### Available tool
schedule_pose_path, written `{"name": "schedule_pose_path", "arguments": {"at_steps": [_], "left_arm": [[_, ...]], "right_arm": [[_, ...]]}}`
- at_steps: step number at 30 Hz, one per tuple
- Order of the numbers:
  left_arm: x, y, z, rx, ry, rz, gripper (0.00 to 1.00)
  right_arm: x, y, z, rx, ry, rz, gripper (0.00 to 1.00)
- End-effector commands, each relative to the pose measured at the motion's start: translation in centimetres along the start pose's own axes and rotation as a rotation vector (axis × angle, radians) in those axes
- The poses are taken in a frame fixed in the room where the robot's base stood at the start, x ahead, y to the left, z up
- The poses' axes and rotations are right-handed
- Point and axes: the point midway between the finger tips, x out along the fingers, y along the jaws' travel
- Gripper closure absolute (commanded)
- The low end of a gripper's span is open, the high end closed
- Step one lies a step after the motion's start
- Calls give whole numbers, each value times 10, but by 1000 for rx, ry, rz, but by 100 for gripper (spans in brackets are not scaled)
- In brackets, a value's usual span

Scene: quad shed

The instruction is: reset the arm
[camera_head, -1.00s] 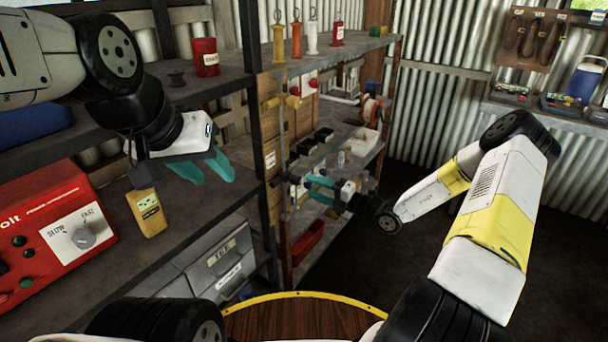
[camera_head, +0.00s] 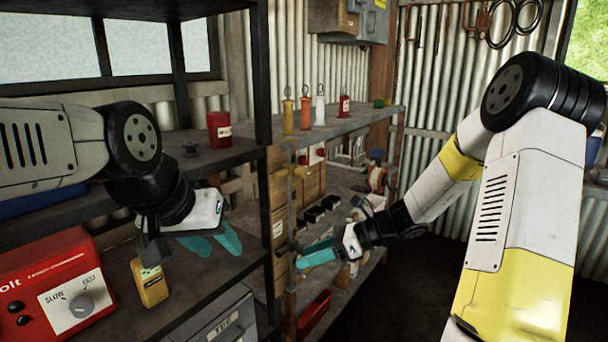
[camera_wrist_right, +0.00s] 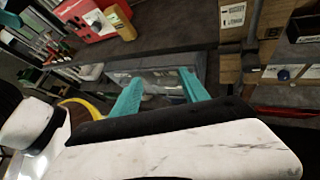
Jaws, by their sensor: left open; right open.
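My left gripper (camera_head: 213,244) has teal fingers and is open and empty in the head view. It hangs above the left shelf, up and to the right of a small yellow bottle (camera_head: 150,284). My right gripper (camera_head: 318,254) is at the middle of the head view, in front of the far shelf unit, with its teal fingers pointing left. In the right wrist view its two fingers (camera_wrist_right: 158,92) are spread apart with nothing between them. My right arm reaches in from the right side of the head view.
A red charger (camera_head: 65,295) stands on the left shelf, with a red can (camera_head: 219,129) on the shelf above. A dark shelf post (camera_head: 264,160) stands between my grippers. Several small bottles line the far shelf's top. Floor at the lower right is clear.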

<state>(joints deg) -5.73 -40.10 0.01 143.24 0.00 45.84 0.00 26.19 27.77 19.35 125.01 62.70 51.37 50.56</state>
Motion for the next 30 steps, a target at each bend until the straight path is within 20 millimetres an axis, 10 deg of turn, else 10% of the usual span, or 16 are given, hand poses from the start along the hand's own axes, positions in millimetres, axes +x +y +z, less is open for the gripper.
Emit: {"name": "schedule_pose_path", "arguments": {"at_steps": [18, 30], "left_arm": [[0, 0, 0, 0, 0, 0, 59], [0, 0, 0, 0, 0, 0, 59]], "right_arm": [[-139, 144, 28, -1600, 790, 171, 48], [-200, 177, 29, -2085, 1089, 260, 48]]}}
